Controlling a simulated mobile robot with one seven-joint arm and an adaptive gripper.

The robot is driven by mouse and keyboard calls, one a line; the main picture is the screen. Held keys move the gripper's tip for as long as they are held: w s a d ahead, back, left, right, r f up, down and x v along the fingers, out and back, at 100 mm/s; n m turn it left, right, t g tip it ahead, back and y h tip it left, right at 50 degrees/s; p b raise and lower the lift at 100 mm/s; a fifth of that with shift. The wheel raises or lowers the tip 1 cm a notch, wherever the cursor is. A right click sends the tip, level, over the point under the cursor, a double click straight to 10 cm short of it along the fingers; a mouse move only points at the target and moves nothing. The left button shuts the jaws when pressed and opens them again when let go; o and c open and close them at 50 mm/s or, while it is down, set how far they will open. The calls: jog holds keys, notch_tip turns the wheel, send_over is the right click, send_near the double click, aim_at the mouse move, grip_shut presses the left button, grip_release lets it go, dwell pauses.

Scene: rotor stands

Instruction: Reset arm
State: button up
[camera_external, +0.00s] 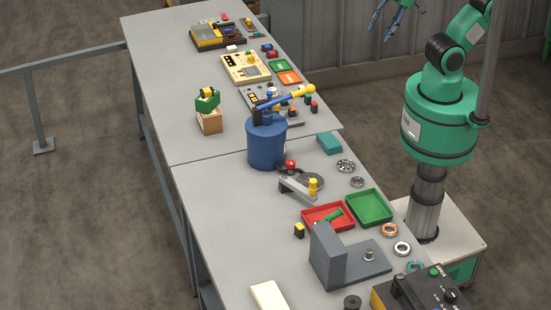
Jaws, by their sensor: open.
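My arm (460,38) is green with dark joints and rises from the base at the right. My gripper (381,31) hangs at the top edge of the picture, with blue fingers pointing down. It is open, with nothing seen between the fingers. It is above and beyond the far right side of the table (215,185), apart from everything on it. The upper part of the gripper and the wrist are cut off by the top edge.
A blue canister (267,145) with a blue and yellow lever stands mid-table. Nearer are a red tray (345,226), a green tray (370,207), a grey stand (330,258) and several rings. Panels and small parts fill the far end. The table's left side is mostly clear.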

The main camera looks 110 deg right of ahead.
notch_tip(320, 180, down, 11)
jog(key=b, duration=1)
jog(key=shift+f, duration=0.2)
